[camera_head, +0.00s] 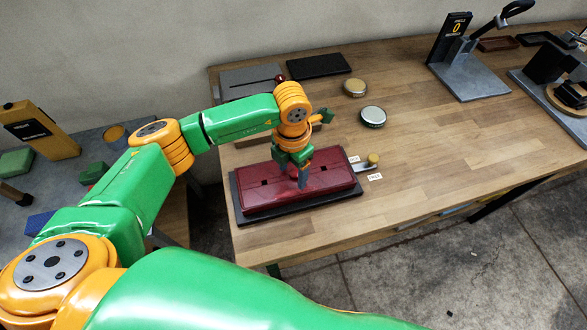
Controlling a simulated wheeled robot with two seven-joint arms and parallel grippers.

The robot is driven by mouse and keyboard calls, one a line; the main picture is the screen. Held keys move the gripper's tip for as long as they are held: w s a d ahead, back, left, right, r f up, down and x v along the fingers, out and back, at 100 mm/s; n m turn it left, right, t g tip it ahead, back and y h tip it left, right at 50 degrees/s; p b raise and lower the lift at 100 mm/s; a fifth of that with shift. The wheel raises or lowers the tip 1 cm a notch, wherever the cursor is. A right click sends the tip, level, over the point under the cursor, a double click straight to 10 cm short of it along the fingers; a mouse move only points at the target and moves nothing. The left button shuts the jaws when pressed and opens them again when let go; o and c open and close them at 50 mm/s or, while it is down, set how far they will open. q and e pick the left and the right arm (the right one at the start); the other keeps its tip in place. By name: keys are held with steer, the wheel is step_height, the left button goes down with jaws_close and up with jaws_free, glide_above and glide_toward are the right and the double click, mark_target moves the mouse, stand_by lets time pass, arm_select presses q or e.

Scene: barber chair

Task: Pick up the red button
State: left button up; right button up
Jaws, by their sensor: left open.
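My left gripper (302,180) points down over the dark red case (265,196), which lies on a black base near the table's front left. The jaws are open, and the fingertips are at or just above the case's top; I cannot tell if they touch it. I cannot clearly make out a red button; one may be hidden behind the gripper. Two round tins or buttons, one with a gold top (355,87) and one with a pale top (373,116), lie farther back. A small red ball (280,78) sits at a lever's end behind my arm. My right gripper is not in view.
A brass knob (373,159) with small labels sits right of the case. A grey press marked 0 (468,75) and another machine (560,75) stand at the right. A black slab (318,66) lies at the back. The middle of the wooden table (440,140) is clear.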

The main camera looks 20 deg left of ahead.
arm_select(q)
steer(key=shift+w+d+f, duration=0.15)
steer(key=shift+w+f, duration=0.35)
steer(key=shift+w, duration=0.35)
steer(key=shift+c, duration=0.8)
steer(key=shift+s+r, duration=0.1)
steer(key=shift+s, duration=0.25)
jaws_close()
steer(key=shift+w, duration=0.1)
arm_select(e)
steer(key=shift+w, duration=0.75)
arm_select(q)
steer(key=shift+w, duration=0.1)
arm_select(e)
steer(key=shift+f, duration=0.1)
